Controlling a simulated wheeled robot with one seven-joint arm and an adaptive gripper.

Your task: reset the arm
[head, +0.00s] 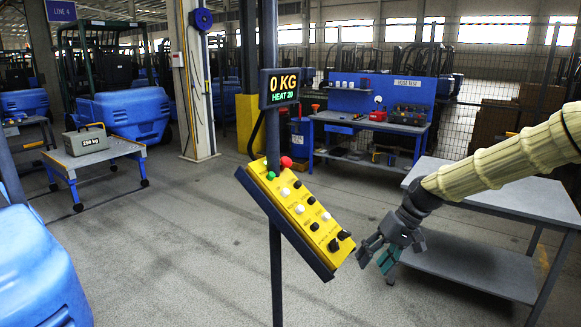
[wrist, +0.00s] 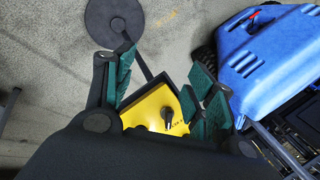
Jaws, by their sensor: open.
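My arm, in a cream sleeve, reaches in from the right in the head view. My gripper (head: 378,256) is open and empty, just right of the lower end of the yellow control panel (head: 305,213). In the wrist view my gripper (wrist: 165,85) shows its green-padded fingers spread apart, with the panel's yellow face (wrist: 150,108) and a black knob (wrist: 167,114) seen between them. I cannot tell whether a finger touches the panel. The panel has a red button (head: 286,162), a green button (head: 270,176), and several white and black knobs.
A display (head: 279,88) above the panel reads "0 KG" and "HEAT 20". A grey table (head: 515,193) stands right, beneath my arm. A weight marked 250 kg (head: 86,139) sits on a cart (head: 117,148) at left. A blue workbench (head: 345,121) stands behind. Open floor lies left of the panel post.

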